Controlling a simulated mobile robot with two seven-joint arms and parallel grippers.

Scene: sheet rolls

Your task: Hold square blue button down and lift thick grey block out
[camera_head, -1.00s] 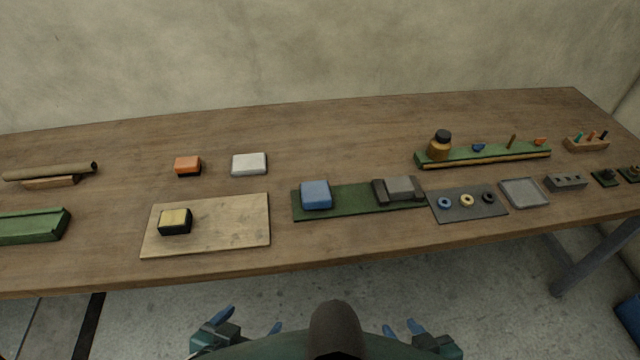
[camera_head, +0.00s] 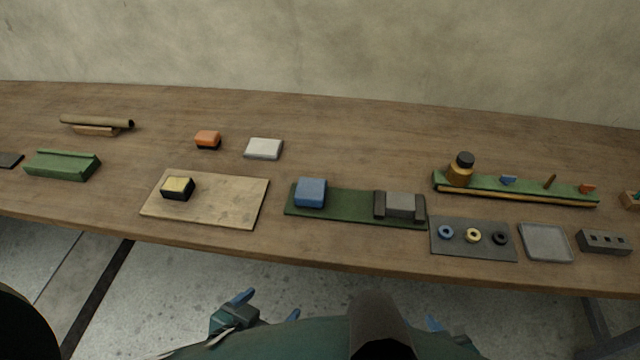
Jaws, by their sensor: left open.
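The square blue button (camera_head: 311,193) stands at the left end of a dark green base plate (camera_head: 350,206) near the table's front. The thick grey block (camera_head: 403,205) sits at the plate's right end, between dark side pieces (camera_head: 380,206). My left gripper (camera_head: 267,307) is open and empty, below and in front of the table edge, apart from both. Only a blue fingertip of my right gripper (camera_head: 433,323) shows clearly, also in front of the table; the rest is largely hidden, so its opening cannot be told.
A wooden board (camera_head: 225,203) with a yellow-topped black block (camera_head: 177,188) lies left of the plate. A grey mat (camera_head: 472,246) with three rings lies close to its right. A green rack with a brown bottle (camera_head: 460,170) stands behind right. The table behind the plate is clear.

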